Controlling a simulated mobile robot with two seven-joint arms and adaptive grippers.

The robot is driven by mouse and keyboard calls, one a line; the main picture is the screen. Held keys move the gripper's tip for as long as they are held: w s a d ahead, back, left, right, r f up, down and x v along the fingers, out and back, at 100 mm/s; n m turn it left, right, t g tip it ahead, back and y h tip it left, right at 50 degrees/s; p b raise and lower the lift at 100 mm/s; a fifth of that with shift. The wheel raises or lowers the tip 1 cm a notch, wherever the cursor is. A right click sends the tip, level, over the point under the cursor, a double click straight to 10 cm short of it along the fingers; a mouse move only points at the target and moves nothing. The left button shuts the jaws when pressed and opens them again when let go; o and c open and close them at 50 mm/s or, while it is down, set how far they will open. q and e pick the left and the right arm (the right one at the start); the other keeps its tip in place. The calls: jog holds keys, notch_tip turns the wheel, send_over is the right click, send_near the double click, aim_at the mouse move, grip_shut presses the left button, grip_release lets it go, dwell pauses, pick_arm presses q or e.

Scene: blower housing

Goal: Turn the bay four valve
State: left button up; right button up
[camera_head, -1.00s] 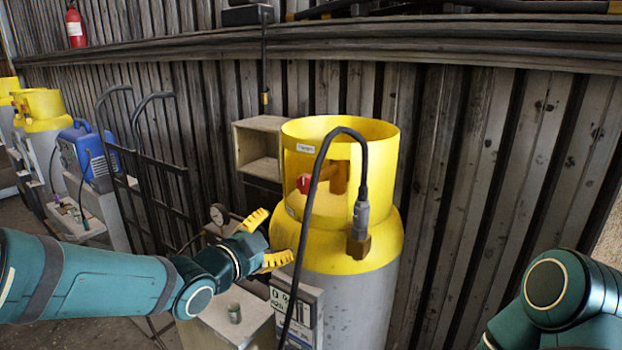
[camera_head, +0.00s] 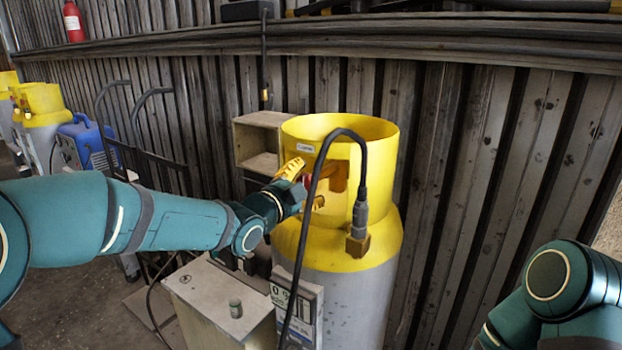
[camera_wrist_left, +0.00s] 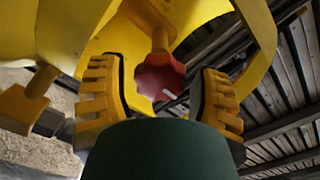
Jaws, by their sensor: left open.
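The valve is a red lobed knob on a brass-yellow stem, inside the yellow collar (camera_head: 340,130) of a grey gas cylinder (camera_head: 355,305). In the left wrist view the red knob (camera_wrist_left: 160,76) sits between the two yellow ribbed fingers of my left gripper (camera_wrist_left: 158,70), with a gap on both sides. In the head view my left gripper (camera_head: 306,186) is open at the collar's opening and hides most of the knob. The brass valve body (camera_head: 339,177) shows behind it. My right gripper is out of view; only its arm shows at lower right.
A black hose (camera_head: 312,210) arches over the collar to a grey and brass connector (camera_head: 358,238) and hangs in front of the cylinder. A display box (camera_head: 296,310) and a metal cabinet (camera_head: 215,300) stand in front. A corrugated wall (camera_head: 460,160) is close behind.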

pick_arm(q)
jog(key=shift+x, duration=0.95)
jog(key=c, duration=1)
